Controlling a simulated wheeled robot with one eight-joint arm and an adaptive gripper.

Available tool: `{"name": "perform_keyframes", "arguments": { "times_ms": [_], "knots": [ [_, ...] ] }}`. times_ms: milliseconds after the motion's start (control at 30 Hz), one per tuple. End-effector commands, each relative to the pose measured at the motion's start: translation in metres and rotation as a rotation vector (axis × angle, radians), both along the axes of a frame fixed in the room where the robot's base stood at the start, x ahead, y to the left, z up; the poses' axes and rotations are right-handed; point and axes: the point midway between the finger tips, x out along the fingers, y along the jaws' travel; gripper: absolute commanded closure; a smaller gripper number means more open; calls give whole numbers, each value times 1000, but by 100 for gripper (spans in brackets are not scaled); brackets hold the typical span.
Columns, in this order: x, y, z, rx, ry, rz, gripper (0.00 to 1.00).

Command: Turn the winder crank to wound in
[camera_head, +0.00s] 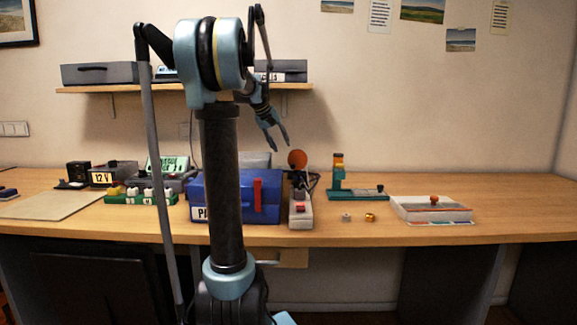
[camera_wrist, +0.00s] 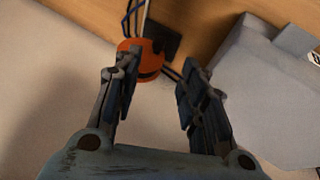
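My gripper (camera_head: 278,148) is open and empty, above the table and just up and left of a round orange part (camera_head: 297,158). That part stands at the back of a narrow pale base (camera_head: 301,213) with a red block on top. In the wrist view the orange part (camera_wrist: 148,66) shows beyond the left fingertip of my gripper (camera_wrist: 160,82), with dark cables beside it. I see no clear gripping contact. No part is plainly recognisable as the winder crank; a white box (camera_head: 425,208) with an orange knob (camera_head: 434,200) lies to the right.
A blue case (camera_head: 264,213) with a red strap stands left of the narrow base. A teal stand (camera_head: 345,194) is to its right, with small parts (camera_head: 370,217) in front. A shelf (camera_head: 125,89) hangs behind my arm. The table's right end is clear.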

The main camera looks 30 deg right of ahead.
Motion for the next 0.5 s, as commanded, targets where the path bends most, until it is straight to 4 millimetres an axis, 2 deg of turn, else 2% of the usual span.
{"name": "perform_keyframes", "arguments": {
  "times_ms": [500],
  "knots": [
    [12, -47, -76, -1, 0, 1, 62]
  ]
}}
